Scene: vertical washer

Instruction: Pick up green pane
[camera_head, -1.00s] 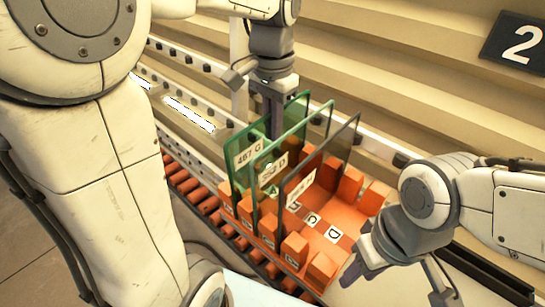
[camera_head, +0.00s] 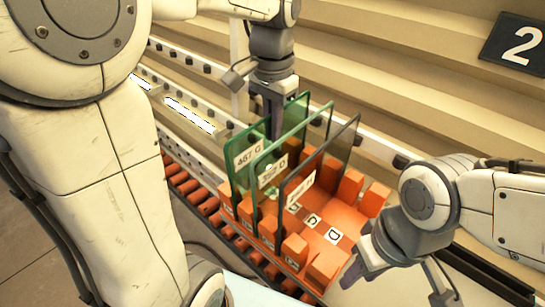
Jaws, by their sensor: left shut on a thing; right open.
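Several glass panes stand upright side by side in an orange slotted rack (camera_head: 345,222). The green pane (camera_head: 240,138) labelled "467 G" is furthest left. A paler greenish pane (camera_head: 285,145) with a label ending in D stands in the middle, and a dark grey pane (camera_head: 322,168) stands to the right. My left gripper (camera_head: 275,125) reaches down behind the panes and is shut at the green pane's upper far edge. Its fingertips are partly hidden behind the glass. My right gripper (camera_head: 362,268) is open and empty beside the rack's front right corner.
The rack sits on an orange roller conveyor (camera_head: 195,192). A pale rail with dark studs (camera_head: 375,145) runs behind it. A dark sign with a white "2" (camera_head: 520,42) hangs at the upper right. Some rack slots on the right are empty.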

